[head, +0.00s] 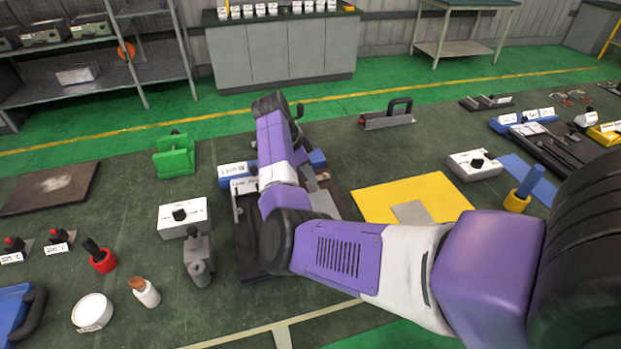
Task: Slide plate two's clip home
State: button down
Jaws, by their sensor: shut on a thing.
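My arm reaches across the bench and its forearm stands over a dark fixture base (250,262) in the middle. Of my gripper, only a dark part of the hand (297,117) shows beside the wrist. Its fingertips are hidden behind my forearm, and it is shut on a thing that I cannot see.
A white block with a black knob (183,217) and a grey clamp-like part (199,262) stand left of the fixture. A yellow mat (415,198) lies to the right. A green stand (174,155) and a handled grey block (388,114) are farther back.

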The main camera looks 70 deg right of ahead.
jog(key=shift+s+a, duration=0.1)
jog(key=c, duration=1.3)
grip_release()
jog(key=shift+a, duration=0.1)
jog(key=shift+o, duration=0.2)
jog(key=shift+r, duration=0.1)
jog(key=b+v, duration=0.1)
jog(key=v, duration=0.6)
jog(key=shift+r, duration=0.3)
